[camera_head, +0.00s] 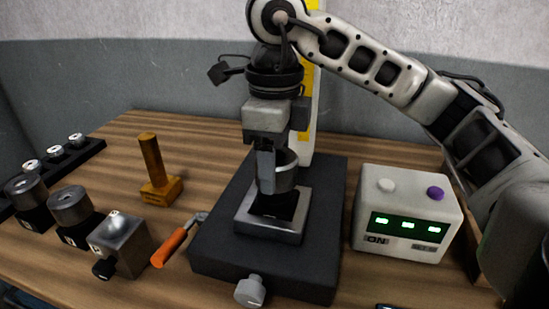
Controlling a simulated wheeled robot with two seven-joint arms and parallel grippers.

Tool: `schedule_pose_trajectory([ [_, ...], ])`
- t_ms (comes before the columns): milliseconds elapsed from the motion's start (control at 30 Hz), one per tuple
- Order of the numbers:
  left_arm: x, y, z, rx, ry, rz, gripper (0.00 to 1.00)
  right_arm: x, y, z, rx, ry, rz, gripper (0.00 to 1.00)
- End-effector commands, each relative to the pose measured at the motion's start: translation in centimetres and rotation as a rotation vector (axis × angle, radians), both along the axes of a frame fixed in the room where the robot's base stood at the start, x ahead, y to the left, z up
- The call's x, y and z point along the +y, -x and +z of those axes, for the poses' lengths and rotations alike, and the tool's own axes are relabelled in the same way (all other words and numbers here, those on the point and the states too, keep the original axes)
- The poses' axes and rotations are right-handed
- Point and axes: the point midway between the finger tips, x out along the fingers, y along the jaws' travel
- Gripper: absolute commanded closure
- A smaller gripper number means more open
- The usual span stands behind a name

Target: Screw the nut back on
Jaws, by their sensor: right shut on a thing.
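My right gripper (270,180) points straight down over the black base (218,245). It is shut on a silver round piece (288,172), which looks like the nut. The near finger covers part of this piece. Below it, a black part (274,207) stands on a square metal plate (268,232) on the base. I cannot tell whether the nut touches the black part or sits on a thread. My left gripper is not in view.
A white box (405,215) with green displays stands to the right. An orange-handled tool (170,246) lies left of the base, near a metal block (122,240). A yellow-brown upright stand (155,172) and several metal cylinders (72,205) are further left. A grey knob (250,291) is in front.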

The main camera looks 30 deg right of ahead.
Motion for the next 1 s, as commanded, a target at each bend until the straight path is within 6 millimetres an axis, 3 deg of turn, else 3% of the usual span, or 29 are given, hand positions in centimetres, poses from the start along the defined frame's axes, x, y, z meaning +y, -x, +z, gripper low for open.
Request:
schedule_pose_trajectory([
  [1000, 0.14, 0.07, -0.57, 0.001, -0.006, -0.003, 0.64, 0.10, -0.12, -0.61, 0.000, 0.000, 0.000, 0.70],
])
